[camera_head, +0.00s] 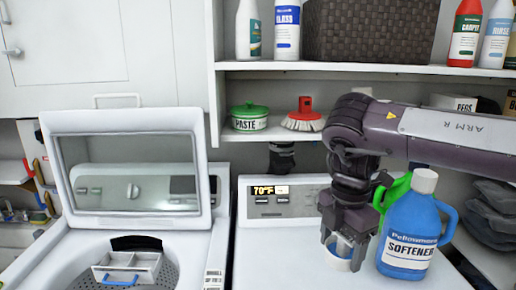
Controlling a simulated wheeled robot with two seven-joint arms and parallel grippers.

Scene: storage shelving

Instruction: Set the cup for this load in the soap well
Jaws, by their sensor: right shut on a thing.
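My right gripper (346,242) points down over the white machine top at the right, shut on a small white cup (338,262). Blue shows inside the cup; whether it is liquid or lining I cannot tell. The gripper hides part of the cup. A white tray with two compartments (126,268), which looks like the soap well, sits in the open washer at the lower left, well to the left of the cup. Both visible compartments look empty. My left gripper is not in view.
A blue softener jug (408,238) stands right beside the gripper, with a green handled container (392,190) partly hidden behind it. The washer's raised lid (125,122) stands at the left. A display reading 70°F (265,190) is on the right machine's panel. Shelves with bottles are above.

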